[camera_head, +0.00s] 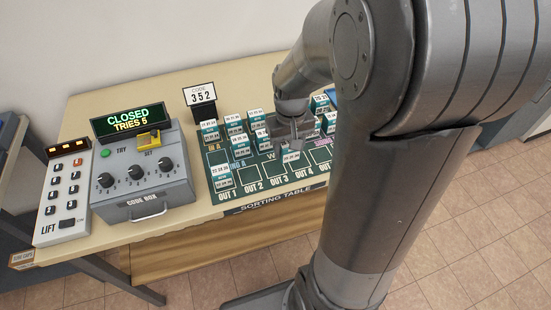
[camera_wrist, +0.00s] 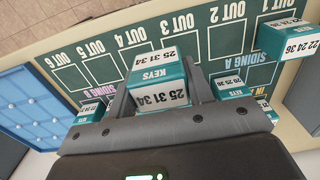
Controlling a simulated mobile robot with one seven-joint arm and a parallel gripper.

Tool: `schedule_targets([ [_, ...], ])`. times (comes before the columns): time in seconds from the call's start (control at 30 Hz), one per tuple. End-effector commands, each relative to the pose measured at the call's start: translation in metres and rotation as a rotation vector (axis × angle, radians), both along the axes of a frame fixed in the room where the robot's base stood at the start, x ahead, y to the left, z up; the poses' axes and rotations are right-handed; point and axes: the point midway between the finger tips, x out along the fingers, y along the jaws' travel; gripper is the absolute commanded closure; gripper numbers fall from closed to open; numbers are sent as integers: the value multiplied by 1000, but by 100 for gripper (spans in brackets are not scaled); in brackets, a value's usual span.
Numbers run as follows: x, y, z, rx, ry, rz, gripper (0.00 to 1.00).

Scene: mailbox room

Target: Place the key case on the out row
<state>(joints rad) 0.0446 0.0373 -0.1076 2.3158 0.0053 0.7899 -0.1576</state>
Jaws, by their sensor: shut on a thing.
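My gripper (camera_wrist: 155,85) is shut on a teal and white key case (camera_wrist: 157,68) marked KEYS 25 31 34. In the head view, this case (camera_head: 292,158) shows below my gripper (camera_head: 296,138), just behind the OUT 3 and OUT 4 labels. I cannot tell whether it touches the board. The out row (camera_head: 254,185) runs along the board's front edge. A case marked 22 24 36 (camera_wrist: 298,38) is at OUT 1, and it also shows in the head view (camera_head: 222,179). The OUT 2 cell looks empty.
Several other key cases (camera_head: 234,121) stand in rows behind the out row. The code box (camera_head: 145,175), reading CLOSED, and the lift panel (camera_head: 63,195) are at left. A blue tray (camera_wrist: 32,105) lies at the wrist view's left. My arm hides the board's right end.

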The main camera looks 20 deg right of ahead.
Motion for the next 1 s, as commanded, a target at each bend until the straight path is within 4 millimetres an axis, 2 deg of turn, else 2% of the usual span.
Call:
schedule_targets([
  [0.1,13,19,-14,0,2,3,78],
  [0.3,22,33,-24,0,0,0,78],
  [0.6,22,33,-61,0,1,-1,78],
  [1.0,23,33,-66,0,-1,-1,78],
])
